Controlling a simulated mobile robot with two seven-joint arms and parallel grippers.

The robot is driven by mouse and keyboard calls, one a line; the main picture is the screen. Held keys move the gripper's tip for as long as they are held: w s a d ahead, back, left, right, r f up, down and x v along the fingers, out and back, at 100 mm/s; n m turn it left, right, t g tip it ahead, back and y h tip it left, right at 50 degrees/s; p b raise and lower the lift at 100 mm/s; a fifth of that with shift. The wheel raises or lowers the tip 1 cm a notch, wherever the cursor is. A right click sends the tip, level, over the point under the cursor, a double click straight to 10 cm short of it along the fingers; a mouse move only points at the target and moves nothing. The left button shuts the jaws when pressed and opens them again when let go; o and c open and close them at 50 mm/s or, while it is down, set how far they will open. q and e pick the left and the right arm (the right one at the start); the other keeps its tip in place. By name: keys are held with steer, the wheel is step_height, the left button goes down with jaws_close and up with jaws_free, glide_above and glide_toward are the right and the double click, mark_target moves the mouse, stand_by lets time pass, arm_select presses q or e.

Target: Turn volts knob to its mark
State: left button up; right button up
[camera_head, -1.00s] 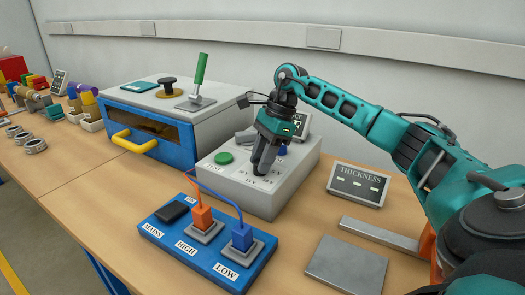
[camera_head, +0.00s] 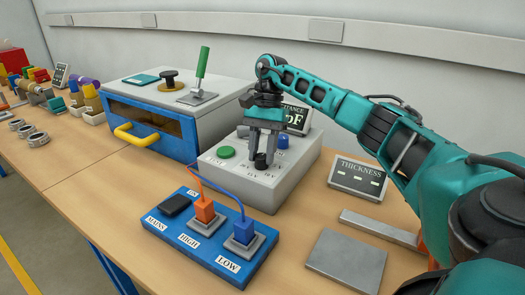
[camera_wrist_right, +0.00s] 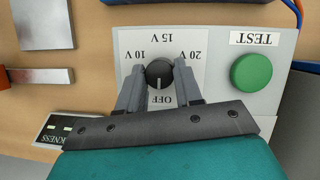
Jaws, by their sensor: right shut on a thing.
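The volts knob (camera_head: 261,161) is a small black dial on the grey test box (camera_head: 285,187). In the right wrist view the knob (camera_wrist_right: 159,73) sits amid the labels 10 V, 15 V, 20 V and OFF, which appear upside down. A pale line on it points toward OFF. My right gripper (camera_head: 262,151) reaches down from above, its fingers on either side of the knob and shut on it; the right wrist view shows both fingers (camera_wrist_right: 159,80). My left gripper is out of view.
A green TEST button (camera_wrist_right: 252,73) and a blue part (camera_head: 282,142) are near the knob. A blue board (camera_head: 215,262) with orange and blue plugs stands in front. A THICKNESS display (camera_head: 358,178) and metal plates (camera_head: 346,261) lie right. A blue-fronted cabinet (camera_head: 150,128) stands left.

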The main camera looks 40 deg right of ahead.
stand_by(0.6)
steer(key=o, duration=1)
steer(key=shift+o, duration=0.2)
steer(key=shift+w+d+r, duration=0.1)
steer(key=shift+d+r, duration=0.05)
steer(key=shift+r, duration=0.25)
steer(key=p+v, duration=0.2)
steer(key=v, duration=1)
